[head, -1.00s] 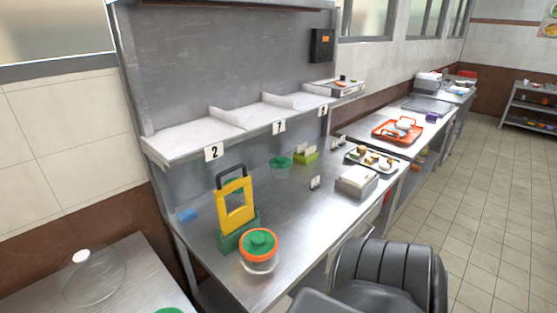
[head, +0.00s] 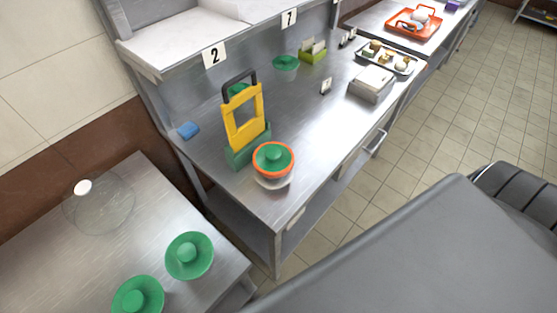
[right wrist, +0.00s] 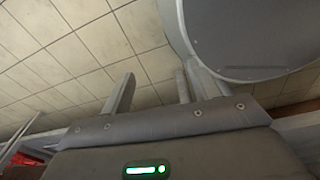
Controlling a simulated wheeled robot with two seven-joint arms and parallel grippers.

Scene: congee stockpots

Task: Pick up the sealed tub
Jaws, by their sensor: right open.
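The tub (head: 273,163) with an orange rim and a green knobbed lid stands upright near the front edge of the steel counter (head: 310,130). Its lid is seated on top, and its pale lower body shows below the rim. My right gripper (right wrist: 157,76) shows only in the right wrist view, with its fingers apart and nothing between them. The tub is not in that view, and no gripper touches it in the head view. My left gripper is in neither current view.
A yellow frame in a green base (head: 244,125) stands close behind the tub. A blue block (head: 188,130) lies at the counter's left. Two green lids (head: 189,256) (head: 138,297) and a clear dome (head: 98,205) are on the lower-left table. A grey box (head: 371,84) and tray (head: 388,57) sit further right.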

